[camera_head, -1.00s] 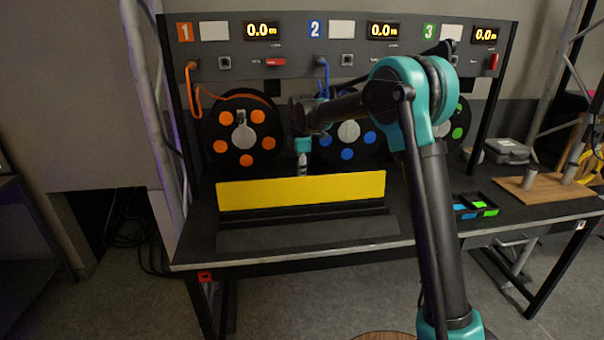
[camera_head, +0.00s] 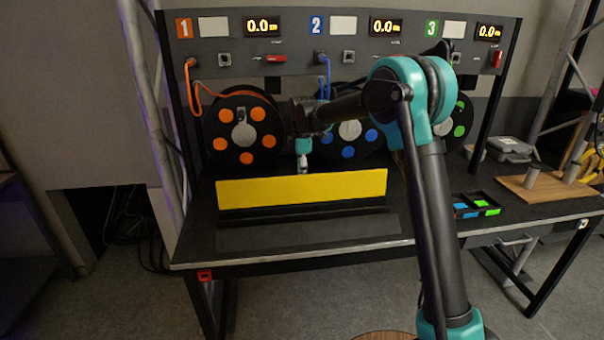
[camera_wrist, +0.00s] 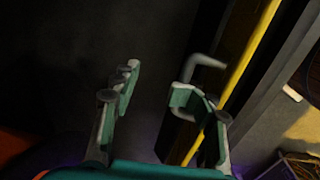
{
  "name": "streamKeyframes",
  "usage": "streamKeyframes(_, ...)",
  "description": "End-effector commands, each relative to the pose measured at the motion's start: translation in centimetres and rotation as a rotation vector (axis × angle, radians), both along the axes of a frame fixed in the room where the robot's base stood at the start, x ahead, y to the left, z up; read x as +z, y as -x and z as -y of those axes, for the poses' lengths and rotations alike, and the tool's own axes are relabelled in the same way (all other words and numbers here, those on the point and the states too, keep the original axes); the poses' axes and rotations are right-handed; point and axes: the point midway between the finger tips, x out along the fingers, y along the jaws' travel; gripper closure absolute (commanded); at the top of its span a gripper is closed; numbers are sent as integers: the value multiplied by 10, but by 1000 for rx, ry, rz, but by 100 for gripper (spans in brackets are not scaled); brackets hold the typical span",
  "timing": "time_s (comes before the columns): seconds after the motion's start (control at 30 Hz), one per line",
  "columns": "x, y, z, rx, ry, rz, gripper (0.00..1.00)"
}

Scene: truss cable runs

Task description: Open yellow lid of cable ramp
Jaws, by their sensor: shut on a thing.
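The yellow lid (camera_head: 300,189) of the cable ramp stands raised, its broad face toward the head camera. The black ramp base (camera_head: 310,232) lies below it on the table. My gripper (camera_head: 303,166) reaches down behind the lid's top edge, which hides the tips. In the wrist view my gripper (camera_wrist: 160,92) has its two fingers with a gap between them. A grey bent handle (camera_wrist: 205,60) lies against the right finger, and my gripper is shut on it. How it sits between the pads is hard to see. The lid shows there as a thin yellow strip (camera_wrist: 248,65).
An orange-dotted reel (camera_head: 243,135) and a blue-dotted reel (camera_head: 349,130) stand close behind the lid. A panel (camera_head: 340,45) with displays rises above them. A small black tray (camera_head: 477,206) and a wooden board (camera_head: 545,188) lie to the right. The table's front edge is clear.

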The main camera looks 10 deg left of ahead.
Motion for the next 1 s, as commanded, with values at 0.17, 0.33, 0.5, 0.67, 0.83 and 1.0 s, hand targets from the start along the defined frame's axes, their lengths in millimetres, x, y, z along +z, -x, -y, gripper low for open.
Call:
streamKeyframes(0.17,-1,-1,0,0,-1,3,69)
streamKeyframes(0.33,15,0,0,0,-2,3,69)
streamKeyframes(0.5,48,3,1,0,-2,2,69)
streamKeyframes(0.67,81,6,2,0,-1,2,69)
streamKeyframes(0.83,107,8,3,0,-1,2,69)
streamKeyframes(1.0,119,9,3,0,-1,2,69)
